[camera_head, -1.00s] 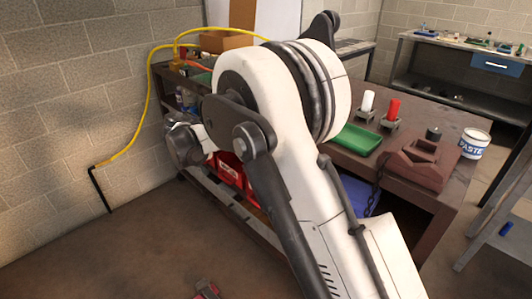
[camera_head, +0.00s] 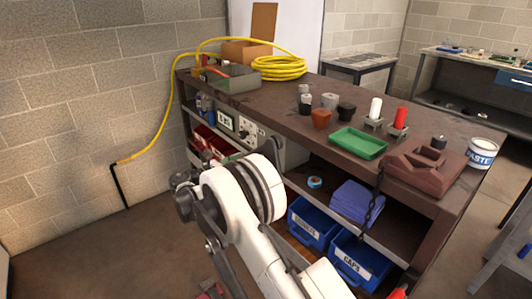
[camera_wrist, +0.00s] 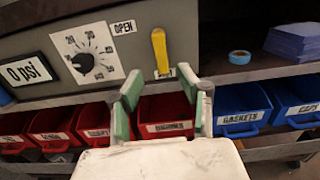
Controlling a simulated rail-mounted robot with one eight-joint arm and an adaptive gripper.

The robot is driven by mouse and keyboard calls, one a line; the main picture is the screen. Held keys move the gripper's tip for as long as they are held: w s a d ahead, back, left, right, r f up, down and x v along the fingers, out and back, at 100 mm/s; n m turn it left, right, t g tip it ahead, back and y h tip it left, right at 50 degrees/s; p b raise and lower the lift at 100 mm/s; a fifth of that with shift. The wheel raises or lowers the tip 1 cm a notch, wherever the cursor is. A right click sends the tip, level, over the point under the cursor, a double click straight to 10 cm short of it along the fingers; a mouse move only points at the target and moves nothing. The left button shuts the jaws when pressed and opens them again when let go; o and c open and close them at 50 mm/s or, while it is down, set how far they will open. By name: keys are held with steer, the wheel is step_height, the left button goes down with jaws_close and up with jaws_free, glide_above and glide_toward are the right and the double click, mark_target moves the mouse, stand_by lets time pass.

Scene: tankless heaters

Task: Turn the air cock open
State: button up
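The air cock's yellow handle (camera_wrist: 160,52) stands nearly upright on a grey panel in the wrist view. An "OPEN" label (camera_wrist: 124,27) is to its upper left. My gripper (camera_wrist: 160,78) is open and empty, its green-padded fingers apart on either side of the handle's lower end in the picture. I cannot tell the depth gap between fingers and handle. In the head view the grey control panel (camera_head: 284,143) is on the shelf under the bench top; my arm hides the handle and gripper there.
A dial (camera_wrist: 88,52) and a "0 psi" display (camera_wrist: 30,74) are left of the handle. Red bins (camera_wrist: 165,117) and blue bins (camera_wrist: 240,107) sit below. Blue tape (camera_wrist: 240,57) and folded cloths (camera_wrist: 294,42) lie to the right. The bench top (camera_head: 290,112) overhangs the shelf.

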mark_target(265, 150)
steer(key=b+x, duration=0.1)
steer(key=x, duration=1)
steer(key=shift+w+d+b, duration=0.1)
steer(key=shift+d+b, duration=0.05)
steer(key=shift+b, duration=0.2)
steer(key=shift+c, duration=0.4)
jaws_close()
